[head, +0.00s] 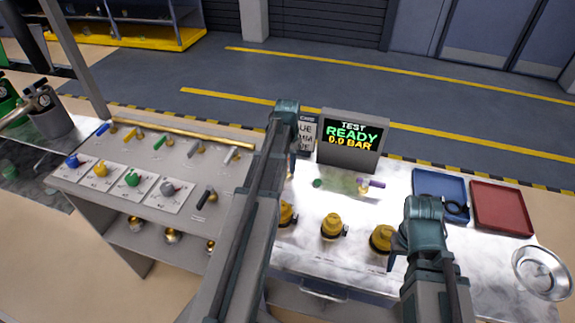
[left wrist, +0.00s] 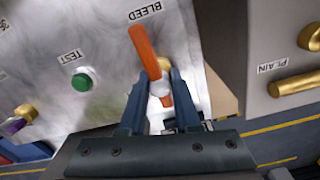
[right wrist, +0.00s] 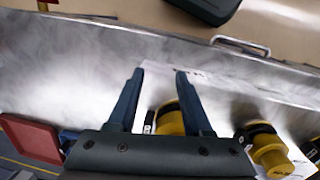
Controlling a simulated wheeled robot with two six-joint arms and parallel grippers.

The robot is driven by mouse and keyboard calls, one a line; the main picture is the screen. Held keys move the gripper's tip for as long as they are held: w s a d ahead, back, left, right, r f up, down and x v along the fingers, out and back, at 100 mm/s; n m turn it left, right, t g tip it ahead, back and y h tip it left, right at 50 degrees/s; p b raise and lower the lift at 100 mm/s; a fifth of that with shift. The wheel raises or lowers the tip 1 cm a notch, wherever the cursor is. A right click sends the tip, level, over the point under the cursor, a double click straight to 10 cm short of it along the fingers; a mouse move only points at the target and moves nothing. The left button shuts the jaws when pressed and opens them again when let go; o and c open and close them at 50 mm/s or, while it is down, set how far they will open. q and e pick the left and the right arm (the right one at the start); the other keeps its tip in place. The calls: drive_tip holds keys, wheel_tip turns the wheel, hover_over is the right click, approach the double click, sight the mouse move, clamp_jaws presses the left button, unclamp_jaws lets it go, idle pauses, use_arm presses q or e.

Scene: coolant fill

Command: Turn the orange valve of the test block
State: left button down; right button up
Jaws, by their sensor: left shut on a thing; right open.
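In the left wrist view the orange valve (left wrist: 145,50) is a long lever beside the word BLEED on the test block's pale panel (left wrist: 100,25). My left gripper (left wrist: 160,82) is shut on the orange lever near its pivot, with one finger on each side. In the head view my left arm hides the orange valve and the fingertips. The test display (head: 350,137) reads "TEST READY 0.0 BAR". My right gripper (right wrist: 158,72) is open and empty above the bench, beside a yellow-and-black fitting (right wrist: 170,120).
A green TEST button (head: 317,183) and a purple lever (head: 373,183) lie right of my left arm. Blue (head: 440,186) and red (head: 503,207) trays and a metal bowl (head: 541,272) are at right. A valve rack (head: 145,160) stands at left.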

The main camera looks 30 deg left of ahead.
sight(288, 163)
use_arm(q)
drive_tip(key=c, duration=0.6)
unclamp_jaws()
wheel_tip(288, 163, up, 14)
drive_tip(key=p, duration=1.4)
drive_tip(key=shift+f, duration=0.1)
